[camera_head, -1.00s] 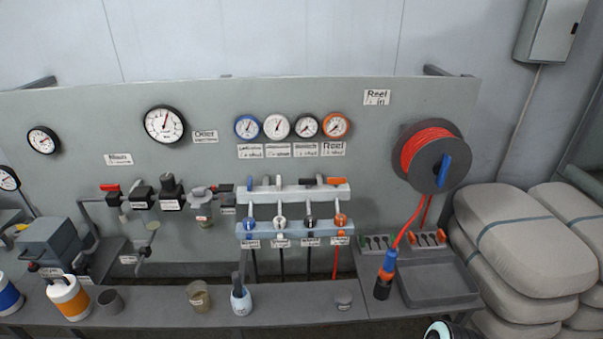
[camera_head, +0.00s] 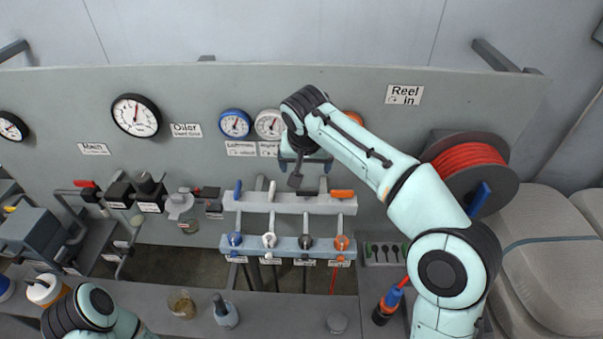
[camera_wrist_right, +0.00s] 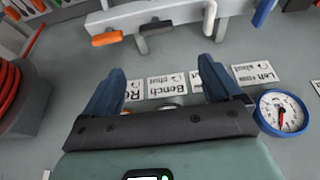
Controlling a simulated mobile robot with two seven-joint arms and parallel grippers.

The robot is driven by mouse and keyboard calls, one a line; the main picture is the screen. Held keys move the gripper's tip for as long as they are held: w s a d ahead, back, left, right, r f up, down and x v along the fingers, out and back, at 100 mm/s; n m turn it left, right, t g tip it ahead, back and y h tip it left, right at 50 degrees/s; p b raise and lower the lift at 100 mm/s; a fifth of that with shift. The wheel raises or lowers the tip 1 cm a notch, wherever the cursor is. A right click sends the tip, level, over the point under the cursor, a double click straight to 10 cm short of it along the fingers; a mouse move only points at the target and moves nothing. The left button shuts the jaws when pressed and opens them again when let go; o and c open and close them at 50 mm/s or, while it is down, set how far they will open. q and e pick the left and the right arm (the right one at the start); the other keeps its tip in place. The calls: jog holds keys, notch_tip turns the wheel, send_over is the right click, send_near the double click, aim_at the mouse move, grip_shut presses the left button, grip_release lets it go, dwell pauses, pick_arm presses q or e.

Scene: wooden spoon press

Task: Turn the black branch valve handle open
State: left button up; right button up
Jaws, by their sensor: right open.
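The black branch valve handle (camera_wrist_right: 157,27) shows in the right wrist view, lying crosswise on the light manifold bar (camera_wrist_right: 180,20). In the head view my right gripper covers the handle's area, and I cannot clearly separate the handle there. My right gripper (camera_head: 305,170) hangs over the upper edge of the manifold bar (camera_head: 290,203). In the right wrist view its two blue fingers (camera_wrist_right: 160,85) are spread, with nothing between them; the black handle is beyond the fingertips. My left gripper is not in view; only part of my left arm shows at lower left.
An orange handle (camera_head: 342,193) lies crosswise beside the black one. A white handle (camera_head: 260,182) and a blue handle (camera_head: 238,189) stand upright to the left. Gauges (camera_head: 235,124) and labels sit above. The hose reel (camera_head: 470,165) is near my right arm.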

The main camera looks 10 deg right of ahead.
aim_at(307, 190)
jog(key=x, duration=0.8)
jog(key=s+x, duration=0.1)
jog(key=x, duration=0.3)
jog(key=shift+f, duration=0.4)
jog(key=shift+s, duration=0.1)
jog(key=c, duration=1.1)
